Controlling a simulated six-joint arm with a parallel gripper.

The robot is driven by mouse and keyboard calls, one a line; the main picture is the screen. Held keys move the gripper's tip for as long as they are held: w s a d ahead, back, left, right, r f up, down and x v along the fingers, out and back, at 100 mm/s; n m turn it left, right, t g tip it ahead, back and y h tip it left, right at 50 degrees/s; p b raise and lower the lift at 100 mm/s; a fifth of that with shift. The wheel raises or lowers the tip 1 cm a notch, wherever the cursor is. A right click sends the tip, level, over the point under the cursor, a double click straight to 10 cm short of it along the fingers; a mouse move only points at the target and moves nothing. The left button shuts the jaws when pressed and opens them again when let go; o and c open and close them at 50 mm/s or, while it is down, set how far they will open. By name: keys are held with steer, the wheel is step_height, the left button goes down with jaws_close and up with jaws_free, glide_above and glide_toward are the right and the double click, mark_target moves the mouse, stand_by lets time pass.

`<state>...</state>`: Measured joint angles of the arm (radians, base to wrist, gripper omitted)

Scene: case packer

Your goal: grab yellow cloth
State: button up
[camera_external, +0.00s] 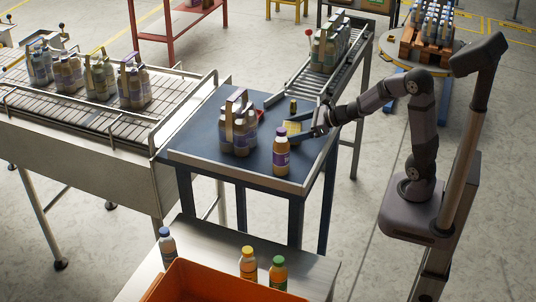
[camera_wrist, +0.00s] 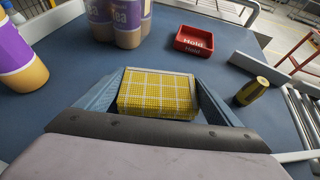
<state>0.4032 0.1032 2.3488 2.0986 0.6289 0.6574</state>
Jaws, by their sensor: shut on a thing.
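A yellow checked cloth (camera_wrist: 158,95) with white lines lies folded in a small stack on the blue tabletop in the wrist view. It also shows in the external view (camera_external: 291,128), partly hidden by my gripper. My gripper (camera_wrist: 156,92) has one finger on each side of the cloth and is shut on it. In the external view my gripper (camera_external: 300,132) is low at the table, near its right side. I cannot tell whether the cloth is lifted off the surface.
A single bottle with a purple label (camera_external: 281,152) stands near the table's front edge. A bottle carrier (camera_external: 239,130) stands left of the cloth. A red tray marked Hold (camera_wrist: 194,41) lies beyond the cloth.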

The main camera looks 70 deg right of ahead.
mark_target(291, 129)
step_height(291, 129, up, 10)
steer(key=shift+r+p, duration=0.1)
steer(key=shift+p, duration=1.05)
